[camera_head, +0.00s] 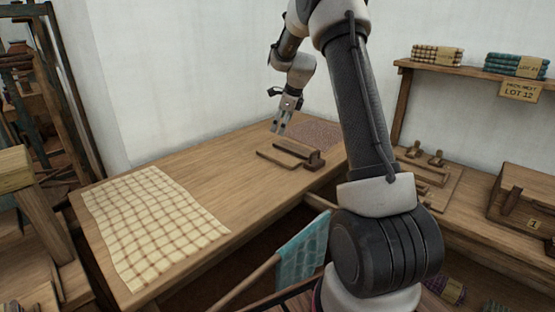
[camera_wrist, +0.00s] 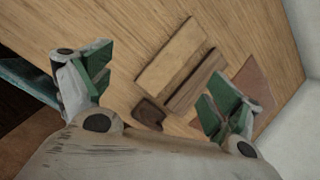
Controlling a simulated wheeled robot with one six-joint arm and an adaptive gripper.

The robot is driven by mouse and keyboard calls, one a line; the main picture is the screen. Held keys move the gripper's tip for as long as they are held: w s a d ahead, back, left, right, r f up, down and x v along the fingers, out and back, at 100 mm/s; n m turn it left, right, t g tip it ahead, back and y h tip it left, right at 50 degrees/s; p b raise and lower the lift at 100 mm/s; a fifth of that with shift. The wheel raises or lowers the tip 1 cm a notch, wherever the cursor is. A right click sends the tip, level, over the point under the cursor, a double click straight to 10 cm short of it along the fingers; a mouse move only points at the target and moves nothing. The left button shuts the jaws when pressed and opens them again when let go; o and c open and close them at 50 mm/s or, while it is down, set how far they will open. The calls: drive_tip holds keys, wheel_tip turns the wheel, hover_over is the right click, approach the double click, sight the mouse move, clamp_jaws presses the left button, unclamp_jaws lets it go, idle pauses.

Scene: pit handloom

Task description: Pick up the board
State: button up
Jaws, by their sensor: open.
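A flat light-brown wooden board (camera_head: 280,160) lies on the wooden table (camera_head: 190,160), beside a darker wooden bar (camera_head: 298,147) with a small block (camera_head: 316,161) at one end. In the wrist view the board (camera_wrist: 172,58) lies beyond the space between the fingers, next to the bar (camera_wrist: 196,80) and the dark block (camera_wrist: 149,112). My gripper (camera_head: 279,129) is above the table behind the board, pointing down. In the wrist view my gripper (camera_wrist: 160,95) has its green-padded fingers wide apart with nothing between them. The right finger covers part of the bar's surroundings.
A checked cloth (camera_head: 152,220) covers the table's front left. A reddish cloth (camera_head: 318,132) lies at the back, close to the bar. A wall (camera_head: 180,70) rises behind. A side bench (camera_head: 470,208) and a shelf (camera_head: 480,75) with folded cloths stand at right.

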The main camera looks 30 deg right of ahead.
sight(279, 156)
drive_tip(key=w+d+f+m, duration=0.1)
drive_tip(key=w+f+m, duration=0.1)
drive_tip(key=f, duration=0.2)
drive_tip(key=w+d+f+m, duration=0.1)
drive_tip(key=w+f, duration=0.1)
drive_tip(key=f, duration=0.2)
drive_tip(key=w+d+f+m, duration=0.2)
drive_tip(key=f, duration=0.2)
drive_tip(key=shift+w+f+m, duration=0.1)
drive_tip(key=shift+f+m, duration=0.15)
drive_tip(key=shift+m, duration=0.05)
drive_tip(key=x, duration=0.5)
drive_tip(key=shift+f, duration=0.35)
drive_tip(key=c, duration=1.2)
